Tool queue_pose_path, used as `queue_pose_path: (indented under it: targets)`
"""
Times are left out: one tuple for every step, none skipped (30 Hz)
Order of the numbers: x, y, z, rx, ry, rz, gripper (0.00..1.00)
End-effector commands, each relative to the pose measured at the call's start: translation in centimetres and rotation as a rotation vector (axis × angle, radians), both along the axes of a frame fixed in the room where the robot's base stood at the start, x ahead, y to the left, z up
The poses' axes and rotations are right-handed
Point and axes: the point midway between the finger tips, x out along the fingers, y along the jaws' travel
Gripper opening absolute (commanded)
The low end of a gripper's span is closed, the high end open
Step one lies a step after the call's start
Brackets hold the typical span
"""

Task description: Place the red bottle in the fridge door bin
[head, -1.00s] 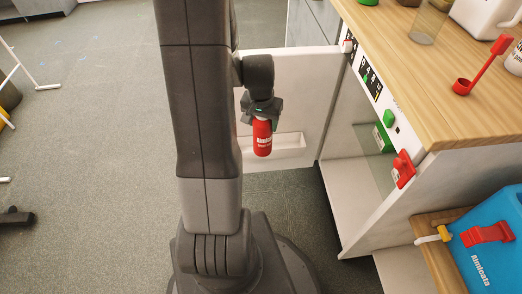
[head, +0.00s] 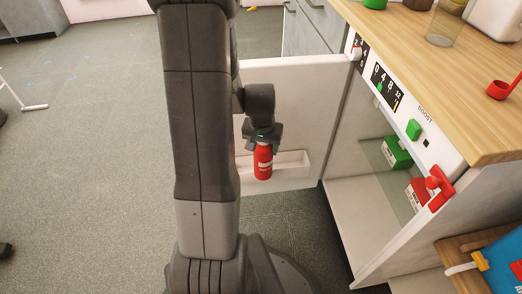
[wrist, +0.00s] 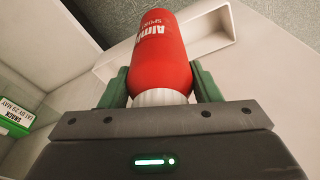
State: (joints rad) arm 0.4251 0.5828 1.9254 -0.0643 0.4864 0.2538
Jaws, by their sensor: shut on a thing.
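The red bottle (head: 263,161) has white lettering and a white ribbed cap. My gripper (head: 263,138) is shut on its cap end, and the bottle hangs below the fingers. In the wrist view the bottle (wrist: 160,60) sits between the two green fingers (wrist: 160,85). The fridge door (head: 305,100) is a white panel standing open. The door bin (head: 292,160) is a shallow white tray low on that door. The bottle overlaps the bin's left part in the head view; whether it is over or in front of the bin I cannot tell. The bin also shows behind it in the wrist view (wrist: 215,32).
The open fridge, right of the door, holds a green box (head: 397,152) and a red box (head: 420,190). A wooden counter (head: 440,80) with a glass (head: 445,25) lies above.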

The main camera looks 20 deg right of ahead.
Motion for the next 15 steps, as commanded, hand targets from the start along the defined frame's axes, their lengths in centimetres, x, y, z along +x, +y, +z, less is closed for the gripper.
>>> queue_pose_path:
  targets:
    - [1.4, -0.3, -0.2, -0.001, -0.003, 0.001, 0.02]
    - [2.1, -0.5, -0.2, 0.0, -0.002, 0.001, 0.02]
    - [3.1, -0.7, -0.2, -0.002, -0.004, 0.001, 0.02]
    - [3.6, -0.9, -0.2, -0.001, -0.003, 0.001, 0.02]
    - [4.3, -1.0, -0.2, -0.001, -0.003, 0.001, 0.02]
    - [5.0, -1.2, -0.2, -0.001, -0.002, 0.001, 0.02]
    - [5.5, -1.3, -0.2, -0.001, -0.002, 0.001, 0.02]
    - [6.0, -1.4, -0.1, -0.001, -0.003, 0.001, 0.02]
    - [5.7, -1.3, -1.1, 0.001, 0.002, 0.0, 0.02]
    - [5.6, -1.3, -1.5, 0.001, 0.003, 0.0, 0.02]
    - [5.6, -1.3, -1.8, 0.001, 0.003, 0.0, 0.02]
    - [5.6, -1.3, -2.1, 0.0, 0.002, 0.0, 0.02]
    - [5.6, -1.3, -2.2, 0.0, 0.0, 0.0, 0.02]
    - [5.6, -1.3, -2.3, 0.0, 0.0, 0.0, 0.02]
    - [5.6, -1.3, -2.5, -0.001, -0.001, 0.0, 0.02]
